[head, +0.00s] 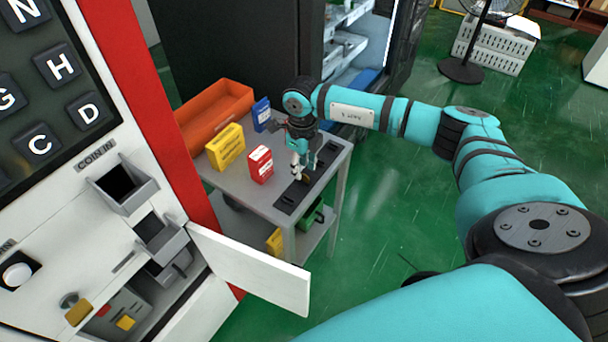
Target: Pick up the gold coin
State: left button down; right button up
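My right gripper (303,172) points down over a narrow black tray (288,201) along the right side of a grey cart. Its fingertips are close to the tray; their gap is too small in the picture to judge. A small brownish-gold spot, perhaps the gold coin (306,179), shows just below the fingertips in the tray. I cannot tell whether the fingers touch it. My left gripper is not in view.
On the cart (232,180) stand a red box (260,164), a yellow box (226,147), a blue box (262,114) and an orange bin (215,112). The vending machine (120,215) at the left has an open white door (250,270).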

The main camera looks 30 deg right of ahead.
aim_at(304, 178)
jog(key=shift+f, duration=1.15)
jog(key=c, duration=0.6)
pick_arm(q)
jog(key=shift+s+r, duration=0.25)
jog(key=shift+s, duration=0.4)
pick_arm(e)
grip_shut()
